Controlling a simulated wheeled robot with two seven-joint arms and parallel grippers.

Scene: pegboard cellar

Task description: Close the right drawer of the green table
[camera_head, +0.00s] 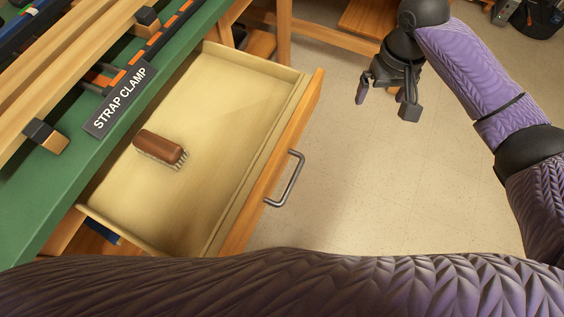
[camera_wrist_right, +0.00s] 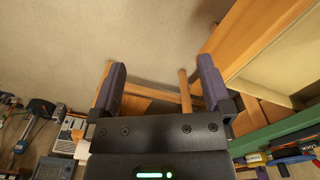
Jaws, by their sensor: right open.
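The green table (camera_head: 60,178) runs along the left in the head view. Its drawer (camera_head: 225,110) is pulled well out, with a wooden front (camera_head: 268,180) and a grey metal bar handle (camera_head: 289,179). A brown brush (camera_head: 160,149) with pale bristles lies inside the drawer. My right gripper (camera_head: 386,102) is open and empty, above the floor to the right of the drawer front and apart from it. In the right wrist view its two fingers (camera_wrist_right: 163,85) are spread with nothing between them. Part of the drawer (camera_wrist_right: 262,50) shows there at upper right. My left gripper is not in view.
On the tabletop lie wooden bar clamps (camera_head: 70,75) and a black "STRAP CLAMP" label (camera_head: 121,99). Wooden legs and rails (camera_head: 284,32) stand behind the drawer. Tools and boxes (camera_wrist_right: 58,135) show at lower left in the wrist view. The floor (camera_head: 355,190) right of the drawer is clear.

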